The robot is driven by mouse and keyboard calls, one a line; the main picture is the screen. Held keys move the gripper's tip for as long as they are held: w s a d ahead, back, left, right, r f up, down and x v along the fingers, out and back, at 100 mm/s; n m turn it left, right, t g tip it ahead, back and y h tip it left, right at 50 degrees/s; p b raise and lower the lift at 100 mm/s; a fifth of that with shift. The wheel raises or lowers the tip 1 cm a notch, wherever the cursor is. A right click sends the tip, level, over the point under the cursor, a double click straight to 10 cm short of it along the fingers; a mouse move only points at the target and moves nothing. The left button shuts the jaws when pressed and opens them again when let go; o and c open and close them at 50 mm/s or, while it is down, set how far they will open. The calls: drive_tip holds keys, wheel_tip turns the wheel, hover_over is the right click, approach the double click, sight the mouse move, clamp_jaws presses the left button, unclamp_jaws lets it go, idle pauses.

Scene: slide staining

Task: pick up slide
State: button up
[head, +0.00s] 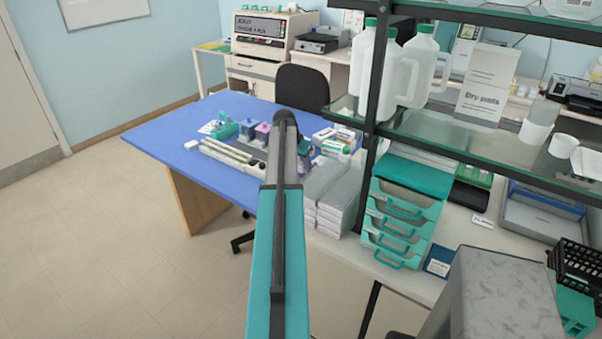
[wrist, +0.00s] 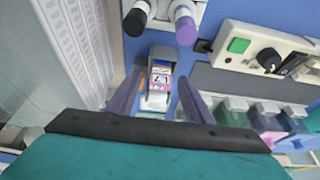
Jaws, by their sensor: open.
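In the wrist view my gripper (wrist: 158,82) is open, its two dark fingers spread apart and pointing at the blue table. Between the fingers shows a small upright piece with a coloured, printed label (wrist: 160,78) and a pale lower part (wrist: 155,101). It looks like a slide in a small grey holder, but the picture is too small to be sure. I cannot tell whether the fingers touch it. In the head view my arm reaches over the blue table (head: 165,135) and hides the gripper and the slide.
In the wrist view, capped bottles (wrist: 185,25) stand just beyond the holder. A device with a green button (wrist: 238,46) and a row of staining jars (wrist: 265,122) are to the right. A white ribbed stack (wrist: 80,40) is at left. In the head view a shelf post (head: 374,90) stands right of my arm.

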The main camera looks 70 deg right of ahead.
drive_tip(key=shift+c, duration=0.2)
idle(0.3)
clamp_jaws()
drive_tip(key=shift+r, duration=0.15)
drive_tip(key=shift+r+b, duration=1.7)
drive_tip(key=shift+r, duration=3.15)
